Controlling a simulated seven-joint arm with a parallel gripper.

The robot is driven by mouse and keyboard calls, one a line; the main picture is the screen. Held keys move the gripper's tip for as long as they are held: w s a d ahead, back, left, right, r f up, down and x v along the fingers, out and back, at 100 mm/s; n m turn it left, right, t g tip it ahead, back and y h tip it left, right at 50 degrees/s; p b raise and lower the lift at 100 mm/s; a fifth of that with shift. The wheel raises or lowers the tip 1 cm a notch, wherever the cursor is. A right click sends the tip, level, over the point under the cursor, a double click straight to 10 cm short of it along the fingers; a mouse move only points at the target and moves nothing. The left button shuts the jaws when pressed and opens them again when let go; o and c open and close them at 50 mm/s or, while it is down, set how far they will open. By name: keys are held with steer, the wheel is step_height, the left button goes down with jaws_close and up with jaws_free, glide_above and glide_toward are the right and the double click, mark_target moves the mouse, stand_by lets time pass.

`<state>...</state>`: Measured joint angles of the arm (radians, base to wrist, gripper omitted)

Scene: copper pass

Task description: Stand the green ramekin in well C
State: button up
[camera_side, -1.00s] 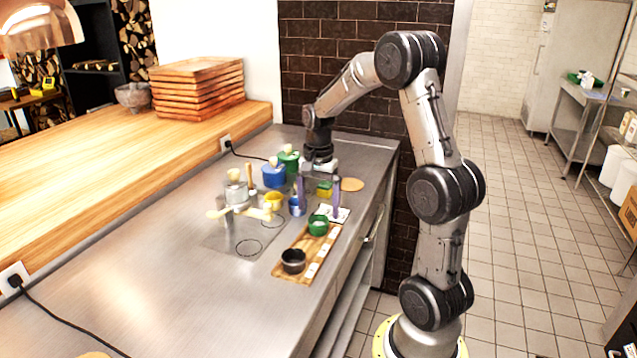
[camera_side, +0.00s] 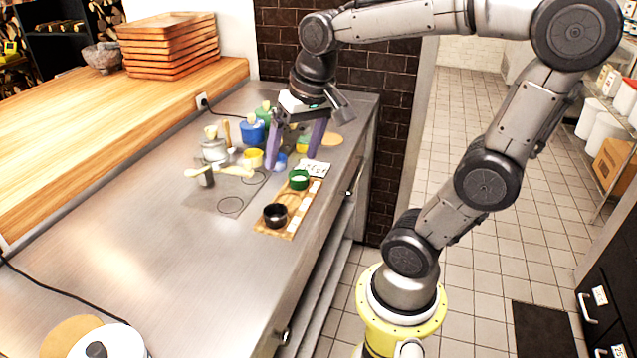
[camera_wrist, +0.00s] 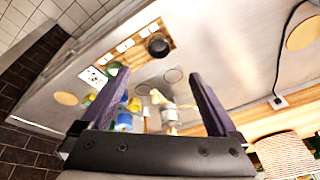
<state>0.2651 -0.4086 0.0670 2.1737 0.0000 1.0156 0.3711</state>
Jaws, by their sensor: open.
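The green ramekin (camera_side: 299,180) stands upright on the far end of the wooden board (camera_side: 292,204), which has white labels along one edge. A black ramekin (camera_side: 275,215) stands at the near end of the board. My gripper (camera_side: 291,161) is open and empty, tilted, with its purple fingers above and behind the green ramekin. In the wrist view, my gripper (camera_wrist: 159,74) has its fingers wide apart; the black ramekin (camera_wrist: 158,46) shows beyond them and the green ramekin (camera_wrist: 113,69) is partly hidden by one finger. I cannot read the well letters.
A yellow cup (camera_side: 253,158) and a blue cup (camera_side: 280,161) stand close to the fingers. Blue (camera_side: 252,132) and green containers stand behind. A grey pot (camera_side: 214,150) with pale handles is at left, near marked circles (camera_side: 230,205).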

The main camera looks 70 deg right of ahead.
steer(key=s+a+f+n+t, duration=0.2)
steer(key=s+a+n, duration=0.4)
steer(key=s+n, duration=0.1)
steer(key=shift+a+f+y, duration=0.15)
steer(key=shift+a+y, duration=0.05)
steer(key=shift+y, duration=0.2)
stand_by(0.7)
